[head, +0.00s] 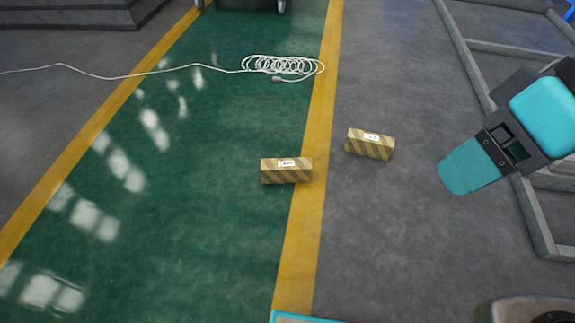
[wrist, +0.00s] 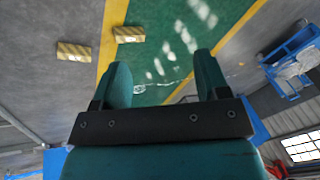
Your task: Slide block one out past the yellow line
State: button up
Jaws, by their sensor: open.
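Two yellow-and-black striped blocks with small white labels lie on the floor; I cannot read which is block one. The left block (head: 286,172) lies mostly on the green lane, its right end over the right yellow line (head: 307,235). The right block (head: 370,147) lies on grey floor, right of that line and apart from it. In the wrist view the left block (wrist: 129,34) is beside the yellow line (wrist: 107,42) and the other block (wrist: 74,51) is on grey. My gripper (head: 469,167) is open and empty, right of both blocks; both fingers (wrist: 162,72) show in the wrist view.
A coiled white cable (head: 283,66) lies on the green lane behind the blocks, its lead running left. A second yellow line (head: 95,130) edges the lane's left side. Grey metal framing (head: 492,110) stands at the right. The green lane (head: 200,240) in front is clear.

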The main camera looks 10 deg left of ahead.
aim_at(274, 171)
jog(key=k, duration=0.65)
jog(key=u, duration=0.4)
jog(key=i, duration=0.35)
jog(key=u, duration=1)
jog(key=i, duration=1.4)
jog(key=z, duration=0.8)
jog(key=i, duration=0.5)
jog(key=z, duration=0.6)
